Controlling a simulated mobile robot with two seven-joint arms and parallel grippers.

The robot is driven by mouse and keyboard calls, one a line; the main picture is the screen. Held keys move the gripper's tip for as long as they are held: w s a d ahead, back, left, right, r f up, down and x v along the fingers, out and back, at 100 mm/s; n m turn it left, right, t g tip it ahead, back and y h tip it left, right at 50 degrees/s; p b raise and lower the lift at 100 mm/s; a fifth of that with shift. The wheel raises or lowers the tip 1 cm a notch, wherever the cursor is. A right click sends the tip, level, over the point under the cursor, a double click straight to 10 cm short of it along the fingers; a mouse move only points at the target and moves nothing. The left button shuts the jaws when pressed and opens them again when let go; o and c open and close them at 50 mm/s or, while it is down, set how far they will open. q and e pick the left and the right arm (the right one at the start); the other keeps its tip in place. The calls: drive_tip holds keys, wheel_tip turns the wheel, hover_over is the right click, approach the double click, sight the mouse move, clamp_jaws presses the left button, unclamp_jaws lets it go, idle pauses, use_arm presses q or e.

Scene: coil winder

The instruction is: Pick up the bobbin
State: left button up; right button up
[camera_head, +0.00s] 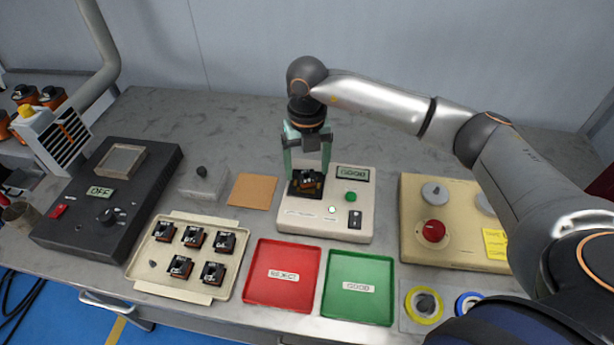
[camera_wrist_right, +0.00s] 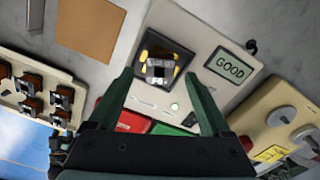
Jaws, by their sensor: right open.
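A small black bobbin with copper-coloured winding (camera_head: 309,182) sits in the dark square socket of the white tester (camera_head: 322,226). The tester's display reads GOOD. The bobbin also shows in the right wrist view (camera_wrist_right: 158,69), between the two fingertips in the picture. My right gripper (camera_head: 306,172) is open with its green fingers pointing down over the socket. Its open fingers also show in the right wrist view (camera_wrist_right: 158,78). I cannot tell whether either finger touches the bobbin. My left gripper is not in view.
A cream tray (camera_head: 207,229) holds several similar bobbins at the left. A red REJECT tray (camera_head: 280,297) and a green GOOD tray (camera_head: 358,308) lie in front of the tester. A beige control box (camera_head: 450,253) stands right, a black OFF unit (camera_head: 70,230) far left.

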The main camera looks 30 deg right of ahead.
wheel_tip(320, 180, down, 2)
clamp_jaws()
idle(0.8)
